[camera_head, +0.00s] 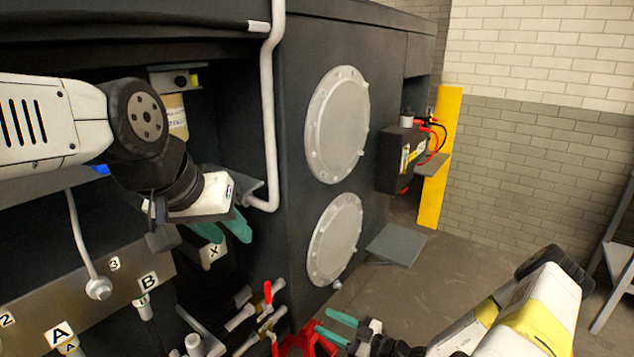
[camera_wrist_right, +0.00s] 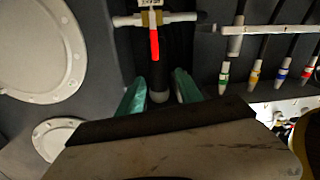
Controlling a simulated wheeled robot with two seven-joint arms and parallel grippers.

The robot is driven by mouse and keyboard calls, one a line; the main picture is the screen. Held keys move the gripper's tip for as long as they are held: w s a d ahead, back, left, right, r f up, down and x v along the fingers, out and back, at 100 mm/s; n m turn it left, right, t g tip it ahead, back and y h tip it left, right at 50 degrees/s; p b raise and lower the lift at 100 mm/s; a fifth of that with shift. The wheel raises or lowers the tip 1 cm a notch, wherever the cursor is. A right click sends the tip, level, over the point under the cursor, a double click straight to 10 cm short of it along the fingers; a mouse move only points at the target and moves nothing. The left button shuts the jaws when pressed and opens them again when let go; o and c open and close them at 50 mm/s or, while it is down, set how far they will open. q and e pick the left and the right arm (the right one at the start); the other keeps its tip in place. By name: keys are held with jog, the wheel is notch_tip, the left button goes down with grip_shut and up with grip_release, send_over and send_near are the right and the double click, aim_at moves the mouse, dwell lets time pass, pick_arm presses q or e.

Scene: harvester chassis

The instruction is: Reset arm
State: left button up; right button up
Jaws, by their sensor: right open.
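My left gripper (camera_head: 222,231) hangs in front of the dark chassis at the left of the head view. Its two teal fingers point down and to the right, with a gap between them and nothing seen in it. My right gripper (camera_head: 334,326) is low in the head view, its teal fingers pointing left toward the red parts (camera_head: 305,338). In the right wrist view my right gripper (camera_wrist_right: 158,90) is open, with a finger on each side of a dark hose. A red-handled valve (camera_wrist_right: 154,44) sits just beyond the fingertips. I cannot tell whether the fingers touch the hose.
Round bolted covers (camera_head: 337,125) line the chassis side. A white pipe (camera_head: 268,110) runs down its corner. A labelled panel (camera_head: 88,288) and several coloured connectors (camera_wrist_right: 254,76) are close by. A battery (camera_head: 405,158) stands by a yellow post (camera_head: 440,150).

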jog(key=s+d+r+m+g+h, duration=0.1)
jog(key=s+d+r+m+h, duration=0.2)
jog(key=r, duration=1)
jog(key=s+d+r+m+g+h, duration=0.1)
jog(key=s+d+r+m+h, duration=0.3)
jog(key=r, duration=1)
jog(key=s+d+r+m+g+h, duration=0.1)
jog(key=s+d+r+m+h, duration=0.2)
jog(key=r, duration=1)
jog(key=s+m+h, duration=0.2)
jog(key=s, duration=0.3)
jog(key=shift+s+d+r+m+h, duration=0.2)
jog(key=shift+d+r+m+h, duration=0.1)
jog(key=shift+r+h, duration=0.1)
